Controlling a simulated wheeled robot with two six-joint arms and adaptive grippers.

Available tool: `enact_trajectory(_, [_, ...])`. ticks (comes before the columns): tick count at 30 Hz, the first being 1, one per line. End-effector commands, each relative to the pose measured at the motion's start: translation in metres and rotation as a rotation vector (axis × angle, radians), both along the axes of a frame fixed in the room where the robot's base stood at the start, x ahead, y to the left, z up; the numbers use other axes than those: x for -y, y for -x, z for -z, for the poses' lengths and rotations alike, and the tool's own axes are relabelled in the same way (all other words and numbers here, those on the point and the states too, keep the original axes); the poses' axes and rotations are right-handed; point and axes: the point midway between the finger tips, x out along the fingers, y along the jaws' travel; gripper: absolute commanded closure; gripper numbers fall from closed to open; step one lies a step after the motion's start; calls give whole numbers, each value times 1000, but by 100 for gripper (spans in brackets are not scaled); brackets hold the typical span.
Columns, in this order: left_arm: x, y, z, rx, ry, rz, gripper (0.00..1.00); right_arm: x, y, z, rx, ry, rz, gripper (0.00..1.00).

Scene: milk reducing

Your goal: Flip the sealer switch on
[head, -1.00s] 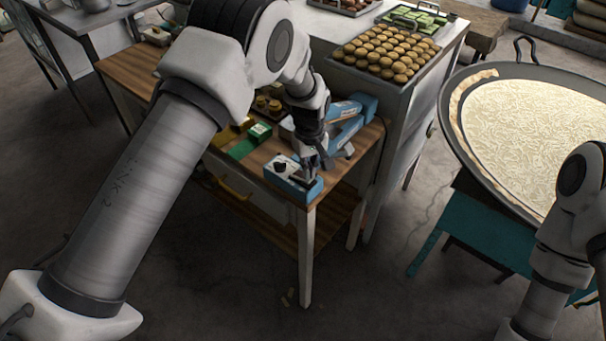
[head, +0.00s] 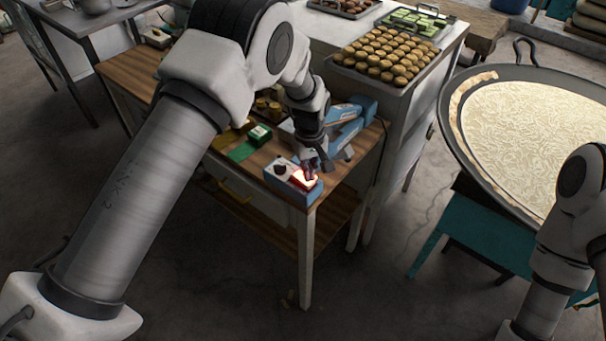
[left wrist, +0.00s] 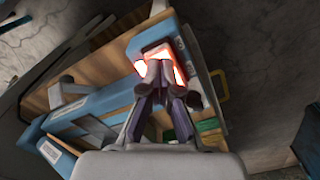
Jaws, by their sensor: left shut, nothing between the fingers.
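The blue and white sealer (head: 335,130) stands on the wooden table, with its control box at the table's front corner. The switch (head: 306,180) on that box glows bright red-orange. It also glows in the left wrist view (left wrist: 160,57). My left gripper (head: 309,170) is shut and empty, its fingertips at the lit switch; they seem to touch it and hide part of it. A dark knob (head: 280,169) sits on the box left of the switch. My right arm shows at the right edge, but its gripper is out of view.
Green and yellow packs (head: 248,146) and a small tray of round cakes (head: 268,106) lie left of the sealer. A tray of cookies (head: 385,55) stands behind on a white cabinet. A large pan (head: 535,130) of shredded food is at the right.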

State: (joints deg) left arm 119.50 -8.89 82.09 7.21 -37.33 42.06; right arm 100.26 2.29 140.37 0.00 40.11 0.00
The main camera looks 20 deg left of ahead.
Motion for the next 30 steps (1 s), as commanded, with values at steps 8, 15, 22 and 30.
enact_trajectory(8, [0, 0, -32, 0, 0, 0, 100, 0, 0, -24, 0, 0, 0, 52])
enact_trajectory(15, [0, 0, -54, 1, 0, 0, 100, 0, 0, -40, 0, 0, 0, 52])
enact_trajectory(22, [0, 0, -57, 0, 0, 0, 100, 0, 0, -41, 0, 0, 0, 52])
enact_trajectory(30, [0, 0, -57, 0, 0, 0, 100, 0, 0, -41, 0, 0, 0, 52])
